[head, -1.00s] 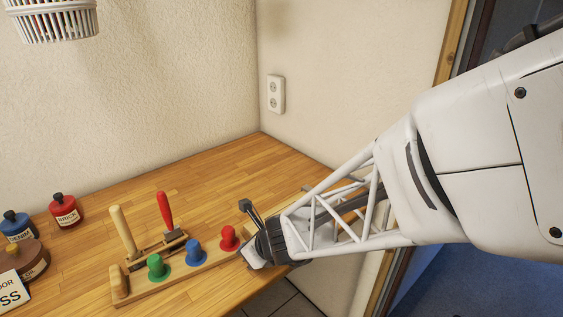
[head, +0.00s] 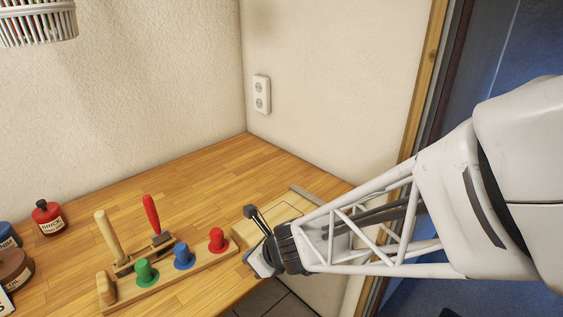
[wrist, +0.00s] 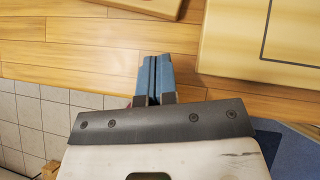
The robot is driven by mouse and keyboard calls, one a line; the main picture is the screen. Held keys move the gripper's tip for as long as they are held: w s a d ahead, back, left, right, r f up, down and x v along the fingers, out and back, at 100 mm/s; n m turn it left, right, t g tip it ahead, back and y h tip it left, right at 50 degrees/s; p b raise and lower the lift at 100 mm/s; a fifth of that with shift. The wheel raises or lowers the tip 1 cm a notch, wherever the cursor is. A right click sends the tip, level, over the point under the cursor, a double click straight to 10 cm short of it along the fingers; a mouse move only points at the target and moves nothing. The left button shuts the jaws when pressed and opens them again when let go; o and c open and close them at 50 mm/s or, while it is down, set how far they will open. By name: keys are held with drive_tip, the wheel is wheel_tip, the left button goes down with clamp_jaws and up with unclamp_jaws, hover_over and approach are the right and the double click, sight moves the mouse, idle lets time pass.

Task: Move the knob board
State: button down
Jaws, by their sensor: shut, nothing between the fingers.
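The knob board (head: 215,262) is a long pale wooden strip with a green knob (head: 146,273), a blue knob (head: 184,257) and a red knob (head: 217,240). It lies along the front of the wooden bench. One end of it seems to show at the top of the wrist view (wrist: 158,7). My gripper (head: 258,266) is just right of the board's red-knob end, near the bench's front edge. In the wrist view its bluish fingers (wrist: 154,78) are together, with nothing between them, apart from the board.
A pale panel with a dark outlined rectangle (head: 290,211) lies right of the knob board; it also shows in the wrist view (wrist: 235,40). A wooden rack (head: 140,258) with a red-handled tool (head: 152,214) stands behind the knobs. Bottles, including a red one (head: 48,217), stand left. The back bench is clear.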

drive_tip(key=v, duration=0.8)
drive_tip(key=shift+s+d+r, duration=0.15)
drive_tip(key=shift+d+r, duration=0.05)
drive_tip(key=shift+r, duration=0.05)
drive_tip(key=m+t+h, duration=0.3)
drive_tip(key=m+h, duration=0.1)
drive_tip(key=m, duration=0.2)
approach(227, 256)
drive_tip(key=shift+s+d+r, duration=0.95)
drive_tip(key=shift+s+r, duration=0.1)
drive_tip(key=shift+s, duration=1.1)
drive_tip(key=shift+s+a+f+m+t+h, duration=0.15)
drive_tip(key=shift+s+m+t+h, duration=0.1)
drive_tip(key=shift+s+m, duration=0.35)
drive_tip(key=shift+s+a+r+m+t+h, duration=0.15)
drive_tip(key=shift+s+m+t, duration=0.2)
drive_tip(key=shift+s, duration=0.35)
drive_tip(key=shift+w+f, duration=0.1)
drive_tip(key=shift+f, duration=0.05)
drive_tip(key=shift+x, duration=4.85)
drive_tip(key=shift+w+a+f, duration=0.1)
drive_tip(key=shift+w+a, duration=0.1)
drive_tip(key=shift+w, duration=0.4)
drive_tip(key=shift+w+a+r, duration=0.1)
drive_tip(key=shift+w+a, duration=0.1)
drive_tip(key=shift+w, duration=0.45)
drive_tip(key=shift+w+a+f, duration=0.1)
drive_tip(key=shift+w+a, duration=0.15)
drive_tip(key=shift+w, duration=0.35)
drive_tip(key=shift+w, duration=0.1)
